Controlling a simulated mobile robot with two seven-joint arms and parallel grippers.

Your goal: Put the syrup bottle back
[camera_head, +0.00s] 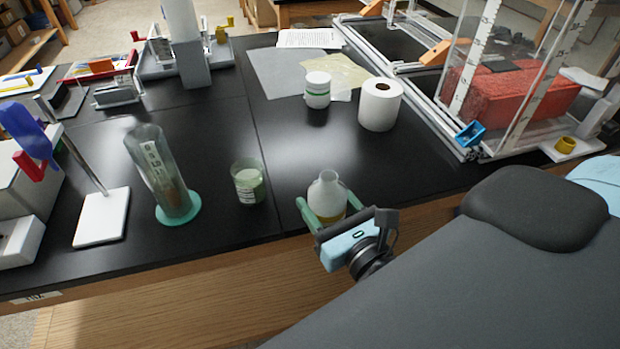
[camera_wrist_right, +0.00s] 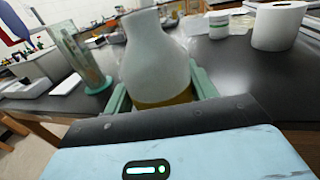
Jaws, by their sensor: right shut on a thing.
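The syrup bottle (camera_head: 327,192) is a whitish, cloudy flask with a narrow neck and amber liquid low inside. It is upright at the front edge of the black bench. My right gripper (camera_head: 324,212) is shut on it, with one green finger on each side. In the right wrist view the bottle (camera_wrist_right: 158,62) stands between the green fingers (camera_wrist_right: 160,92). I cannot tell whether its base touches the bench. My left gripper is not in view.
A glass beaker (camera_head: 248,182) stands left of the bottle, and a tall cylinder (camera_head: 160,172) on a green base further left. A paper roll (camera_head: 380,104) and white jar (camera_head: 317,90) stand behind. An extrusion frame (camera_head: 420,110) is at right. Bench between them is clear.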

